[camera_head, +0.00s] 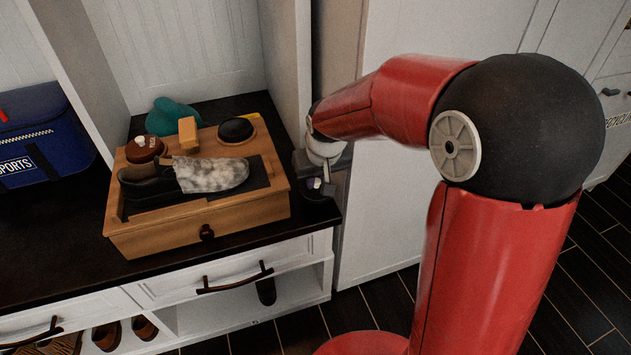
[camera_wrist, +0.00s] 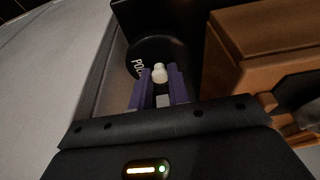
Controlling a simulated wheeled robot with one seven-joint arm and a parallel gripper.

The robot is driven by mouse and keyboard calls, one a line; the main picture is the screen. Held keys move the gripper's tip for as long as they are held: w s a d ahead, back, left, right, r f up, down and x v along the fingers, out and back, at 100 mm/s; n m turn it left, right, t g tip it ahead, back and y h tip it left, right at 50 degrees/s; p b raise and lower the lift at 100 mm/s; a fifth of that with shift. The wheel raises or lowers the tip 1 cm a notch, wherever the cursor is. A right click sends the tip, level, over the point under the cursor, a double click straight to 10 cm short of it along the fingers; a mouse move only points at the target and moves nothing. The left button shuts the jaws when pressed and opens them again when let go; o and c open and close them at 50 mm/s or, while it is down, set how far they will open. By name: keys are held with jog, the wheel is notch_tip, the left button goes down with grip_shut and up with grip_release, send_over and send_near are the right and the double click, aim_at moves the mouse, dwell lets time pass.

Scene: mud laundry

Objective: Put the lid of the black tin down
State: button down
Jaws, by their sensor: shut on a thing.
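My gripper (camera_head: 316,184) is small in the head view, low over the right end of the dark counter, to the right of the wooden box. In the wrist view my gripper (camera_wrist: 159,88) has its two purple fingers closed on the pale knob of a round black lid (camera_wrist: 178,51), which bears white letters, partly hidden. I cannot tell whether the lid touches the counter. The black tin (camera_head: 237,130) sits in the back right of the wooden box (camera_head: 150,243) and shows a dark round top without a knob.
The box also holds a brown tin (camera_head: 145,149), a wooden block-like brush (camera_head: 188,133) and a dark shoe with a grey fluffy piece (camera_head: 210,174). A teal cloth (camera_head: 172,116) lies behind. A white panel stands right of the counter. The counter (camera_head: 60,230) is clear at front left.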

aim_at(317, 181)
jog(key=shift+w+a, duration=0.15)
jog(key=shift+w, duration=0.4)
jog(key=shift+f, duration=1.8)
jog(key=shift+f+b, duration=0.4)
jog(key=c, duration=1.3)
grip_release()
